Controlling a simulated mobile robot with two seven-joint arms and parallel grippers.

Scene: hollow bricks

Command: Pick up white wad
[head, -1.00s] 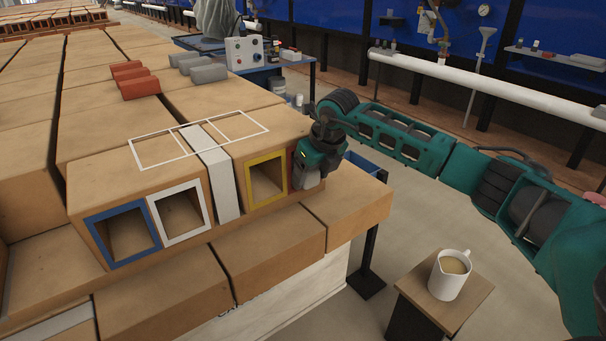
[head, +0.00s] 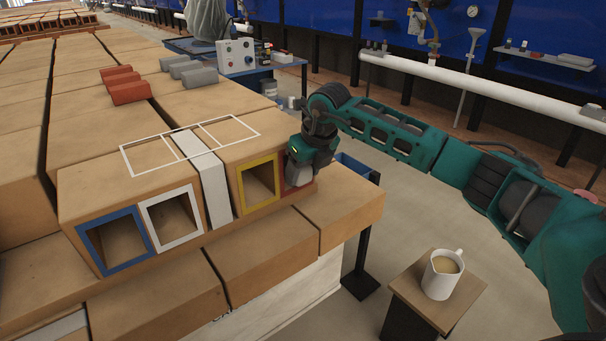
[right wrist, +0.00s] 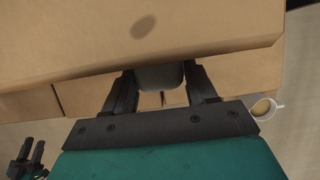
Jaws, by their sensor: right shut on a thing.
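The white wad (head: 301,174) is a small pale lump at the right end of the brick row in the head view. My right gripper (head: 301,168) is shut on it, just right of the yellow-framed opening.
Hollow tan bricks with blue (head: 118,240), white (head: 172,219) and yellow (head: 259,182) frames stand beside the gripper. A red patch (head: 291,190) shows below the wad. A mug (head: 441,275) stands on a small stand (head: 467,297). Red (head: 130,93) and grey blocks (head: 201,76) lie on top.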

